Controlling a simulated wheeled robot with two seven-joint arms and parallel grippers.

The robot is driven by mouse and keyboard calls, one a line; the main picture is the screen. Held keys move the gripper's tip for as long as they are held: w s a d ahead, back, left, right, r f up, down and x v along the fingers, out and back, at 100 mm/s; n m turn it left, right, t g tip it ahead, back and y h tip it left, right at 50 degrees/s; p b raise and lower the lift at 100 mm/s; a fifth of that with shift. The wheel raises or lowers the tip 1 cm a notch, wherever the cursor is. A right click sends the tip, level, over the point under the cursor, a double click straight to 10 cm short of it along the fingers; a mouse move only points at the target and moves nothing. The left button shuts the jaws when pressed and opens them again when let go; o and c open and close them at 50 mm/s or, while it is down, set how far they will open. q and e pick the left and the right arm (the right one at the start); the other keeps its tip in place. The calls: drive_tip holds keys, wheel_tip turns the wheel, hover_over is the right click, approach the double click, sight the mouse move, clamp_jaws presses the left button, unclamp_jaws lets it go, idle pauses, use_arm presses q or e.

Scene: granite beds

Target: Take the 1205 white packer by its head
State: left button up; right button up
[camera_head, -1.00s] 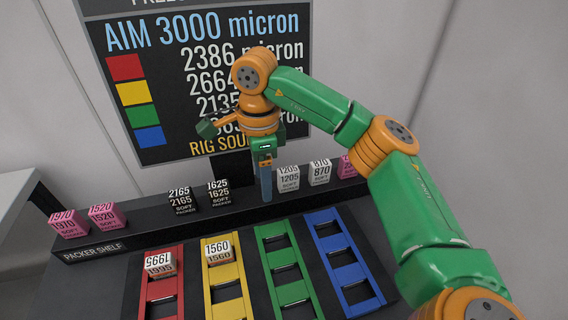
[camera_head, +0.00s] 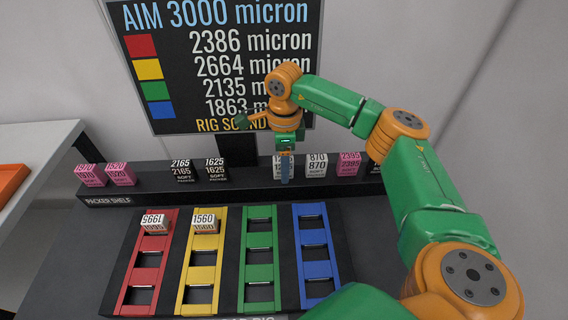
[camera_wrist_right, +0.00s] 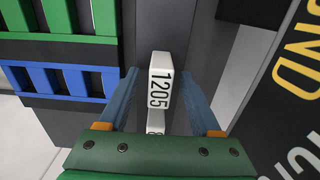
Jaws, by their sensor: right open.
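The 1205 white packer (camera_head: 277,170) stands on the packer shelf and is partly hidden by my right gripper (camera_head: 285,180) in the head view. In the right wrist view the packer (camera_wrist_right: 159,82) shows its head with the black number 1205. There my right gripper (camera_wrist_right: 160,75) is open, with one blue finger on each side of the packer and a visible gap on both sides. It is not gripped. My left gripper is not in view.
Black packers 2165 (camera_head: 181,170) and 1625 (camera_head: 215,169) stand left. The red bed (camera_head: 147,275) and yellow bed (camera_head: 202,268) each hold a white packer; the green bed (camera_head: 259,275) and blue bed (camera_head: 316,270) look empty.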

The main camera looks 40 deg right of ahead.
drive_tip(key=shift+w+a, duration=0.1)
drive_tip(key=shift+a, duration=0.05)
clamp_jaws()
drive_tip(key=shift+r, duration=0.25)
drive_tip(key=r+b, duration=0.2)
drive_tip(key=r, duration=0.1)
drive_tip(key=shift+a, duration=0.2)
drive_tip(key=s+a+r, duration=0.6)
drive_tip(key=a+r, duration=0.3)
drive_tip(key=a, duration=0.3)
drive_tip(key=shift+s+r+b, duration=0.3)
drive_tip(key=shift+b, duration=0.1)
